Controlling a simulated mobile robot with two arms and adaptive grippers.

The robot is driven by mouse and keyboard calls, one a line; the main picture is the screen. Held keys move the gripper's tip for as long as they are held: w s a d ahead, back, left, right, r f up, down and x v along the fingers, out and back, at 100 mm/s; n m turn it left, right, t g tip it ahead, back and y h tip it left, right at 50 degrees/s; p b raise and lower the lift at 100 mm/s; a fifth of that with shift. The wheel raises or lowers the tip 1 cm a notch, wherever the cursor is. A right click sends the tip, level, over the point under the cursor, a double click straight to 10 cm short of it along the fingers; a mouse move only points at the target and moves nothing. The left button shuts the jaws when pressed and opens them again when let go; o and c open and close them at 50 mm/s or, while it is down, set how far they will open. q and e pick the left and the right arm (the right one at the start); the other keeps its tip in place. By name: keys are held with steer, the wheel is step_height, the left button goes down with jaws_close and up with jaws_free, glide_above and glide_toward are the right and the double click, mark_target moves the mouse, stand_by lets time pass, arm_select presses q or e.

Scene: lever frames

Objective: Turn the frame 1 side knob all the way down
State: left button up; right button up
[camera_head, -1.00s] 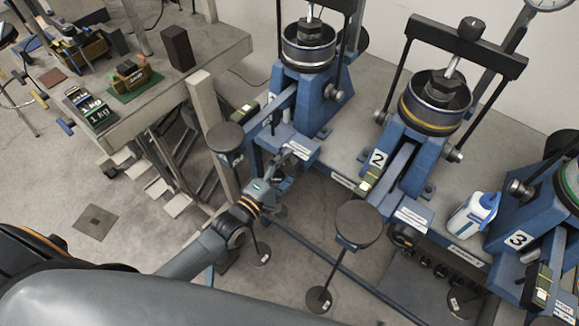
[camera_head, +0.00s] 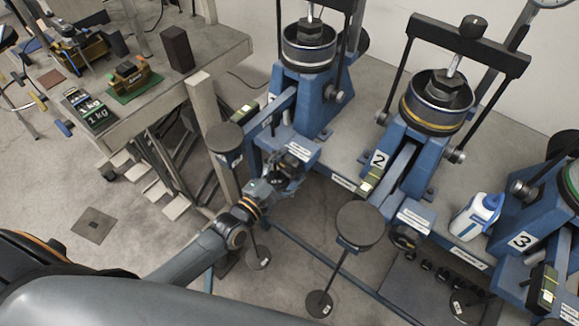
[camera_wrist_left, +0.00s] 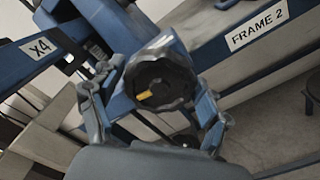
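Frame 1 (camera_head: 315,95) is the blue lever frame at the back centre of the head view. Its side knob (camera_wrist_left: 160,80) shows in the left wrist view as a black, lobed disc with a yellow mark at its lower left. In the left wrist view my left gripper (camera_wrist_left: 155,100) is open, with one finger on each side of the knob. I cannot tell whether a finger touches it. My right gripper is not in view.
Frame 2 (camera_head: 407,165) stands to the right, with its own knob (camera_head: 403,238) low at its front. A round grey plate (camera_head: 360,222) on a hanger is right of my gripper; another (camera_head: 225,137) is left. A white bottle (camera_head: 473,217) stands between frames 2 and 3.

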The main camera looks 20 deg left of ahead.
arm_select(q)
steer(key=shift+w, duration=0.15)
steer(key=shift+p+v, duration=0.7)
steer(key=shift+v, duration=2.45)
steer(key=s+a+f+m+g+y, duration=0.1)
steer(key=s+a+f+m+g, duration=0.2)
steer(key=f, duration=0.7)
steer(key=s+a+f+m+g+y, duration=0.15)
steer(key=s+f+m, duration=0.3)
steer(key=f, duration=0.45)
steer(key=s+a+f+m+g+y, duration=0.1)
steer(key=s+f+m+g+y, duration=0.25)
steer(key=f, duration=0.65)
steer(key=s+f+m+g, duration=0.4)
steer(key=s+f+m, duration=0.2)
steer(key=s, duration=0.7)
steer(key=s+f+m+g, duration=0.4)
steer(key=s+f+m, duration=0.2)
steer(key=s, duration=0.7)
step_height(320, 180, down, 2)
steer(key=shift+s+a+f+m, duration=0.1)
steer(key=shift+s+a+m, duration=0.2)
steer(key=shift+a+m, duration=0.15)
